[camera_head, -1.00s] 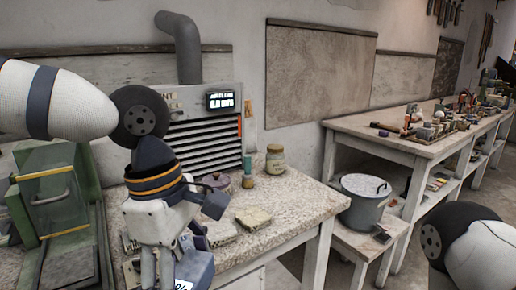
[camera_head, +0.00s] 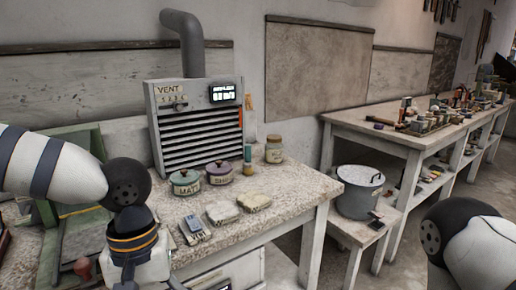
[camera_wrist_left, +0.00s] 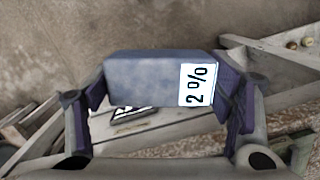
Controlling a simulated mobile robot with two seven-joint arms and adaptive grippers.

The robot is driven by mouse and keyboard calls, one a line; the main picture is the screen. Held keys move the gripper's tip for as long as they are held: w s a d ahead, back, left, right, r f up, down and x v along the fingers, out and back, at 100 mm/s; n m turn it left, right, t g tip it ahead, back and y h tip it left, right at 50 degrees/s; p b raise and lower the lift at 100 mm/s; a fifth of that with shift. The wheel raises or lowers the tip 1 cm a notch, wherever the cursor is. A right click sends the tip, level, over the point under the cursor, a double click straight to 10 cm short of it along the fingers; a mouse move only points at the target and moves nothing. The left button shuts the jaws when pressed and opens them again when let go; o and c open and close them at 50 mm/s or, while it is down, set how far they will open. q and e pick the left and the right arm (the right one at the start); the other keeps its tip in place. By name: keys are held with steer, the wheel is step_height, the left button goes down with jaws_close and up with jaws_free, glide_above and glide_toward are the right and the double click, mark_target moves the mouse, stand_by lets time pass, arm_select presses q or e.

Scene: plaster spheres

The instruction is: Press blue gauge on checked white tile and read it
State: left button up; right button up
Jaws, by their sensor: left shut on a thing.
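The blue gauge (camera_wrist_left: 148,75) is a blue block with a white label reading "2 %". My left gripper (camera_wrist_left: 165,95) is shut on it, with a finger at each end, in the left wrist view. In the head view only the wrist of my left gripper shows, at the lower left; its fingertips and the gauge are out of the picture. I cannot tell which is the checked white tile. My right gripper is out of view.
Two lidded pots, green (camera_head: 185,182) and purple (camera_head: 220,172), and a jar (camera_head: 275,149) stand behind the slabs. A vent box (camera_head: 196,125) backs the bench (camera_head: 280,215). A large grey pot (camera_head: 358,192) stands on a low stool at right.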

arm_select(q)
steer(key=f+m, duration=0.1)
steer(key=a+f+m, duration=0.1)
steer(key=m, duration=0.1)
steer(key=shift+s+a, duration=0.25)
steer(key=shift+s, duration=0.1)
